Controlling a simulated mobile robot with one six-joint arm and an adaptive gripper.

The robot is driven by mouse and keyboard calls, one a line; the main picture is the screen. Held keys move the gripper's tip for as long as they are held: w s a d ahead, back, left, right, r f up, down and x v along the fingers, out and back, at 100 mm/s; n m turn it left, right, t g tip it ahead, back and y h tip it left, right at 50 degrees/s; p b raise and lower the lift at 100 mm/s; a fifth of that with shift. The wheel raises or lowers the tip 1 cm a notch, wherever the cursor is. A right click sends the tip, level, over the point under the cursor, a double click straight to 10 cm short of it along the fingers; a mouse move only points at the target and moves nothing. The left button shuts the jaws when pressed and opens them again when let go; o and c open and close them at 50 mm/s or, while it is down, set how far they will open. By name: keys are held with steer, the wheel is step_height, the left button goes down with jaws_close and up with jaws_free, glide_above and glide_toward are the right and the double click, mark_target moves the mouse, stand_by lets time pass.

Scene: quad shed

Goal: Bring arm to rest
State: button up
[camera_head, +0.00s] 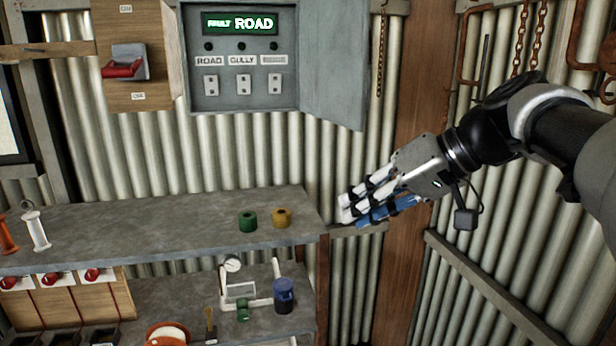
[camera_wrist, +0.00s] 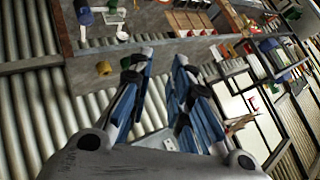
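My arm reaches in from the right edge in the head view, held in the air in front of the corrugated wall. My gripper (camera_head: 350,210) points left, just past the right end of the upper grey shelf (camera_head: 150,233). In the wrist view the blue-and-white fingers of my gripper (camera_wrist: 163,58) stand apart with a clear gap. Nothing is held between them. Whether the fingertips touch the shelf or the ledge behind cannot be told, but they appear clear of both.
A green roll (camera_head: 248,221) and a yellow roll (camera_head: 282,217) stand near the shelf's right end. A control panel (camera_head: 242,78) reading "FAULT ROAD" hangs above with its door (camera_head: 334,60) open. A blue container (camera_head: 284,296) is below. Chains (camera_head: 535,40) hang at right.

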steer(key=s+d+f+m+h+b, duration=0.1)
steer(key=s+d+f+h+b, duration=0.1)
steer(key=s+f, duration=0.6)
steer(key=s+d+f+m+h+b, duration=0.1)
steer(key=s+f+h+b, duration=0.1)
steer(key=s+f, duration=0.6)
steer(key=s+d+f+m+h+b, duration=0.1)
steer(key=s+f+h, duration=0.3)
steer(key=s+f, duration=0.4)
step_height(320, 180, down, 4)
steer(key=shift+s+d+f+h+b, duration=0.3)
steer(key=shift+d+b, duration=0.2)
steer(key=shift+d, duration=0.35)
steer(key=shift+w+r, duration=0.1)
steer(key=shift+c, duration=0.5)
stand_by(1.5)
